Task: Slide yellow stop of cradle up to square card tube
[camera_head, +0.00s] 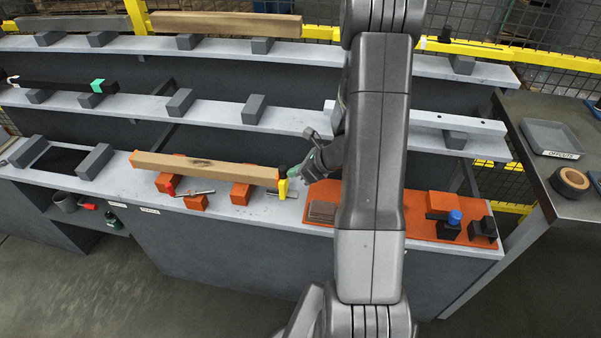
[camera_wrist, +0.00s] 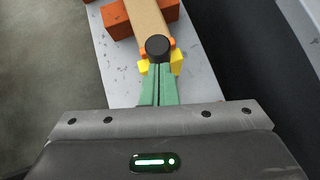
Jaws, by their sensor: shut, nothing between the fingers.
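The square card tube (camera_head: 205,168) is a long brown bar lying on orange cradle blocks on the front shelf. It also shows in the wrist view (camera_wrist: 148,18), running away from me. The yellow stop (camera_head: 283,189) stands at the tube's right end and has a black round knob on top; I cannot tell whether it touches the tube. In the wrist view the yellow stop (camera_wrist: 177,63) shows on both sides of the black knob (camera_wrist: 157,48). My gripper (camera_wrist: 158,68) has green fingers, shut and empty, their tips close behind the knob; contact is unclear.
An orange mat (camera_head: 420,222) with a grey stack (camera_head: 322,211) and several blocks lies right of the stop. A red-tipped metal rod (camera_head: 195,193) lies before the tube. Racks with other bars rise behind. A side table (camera_head: 545,185) holds a grey tray (camera_head: 551,139).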

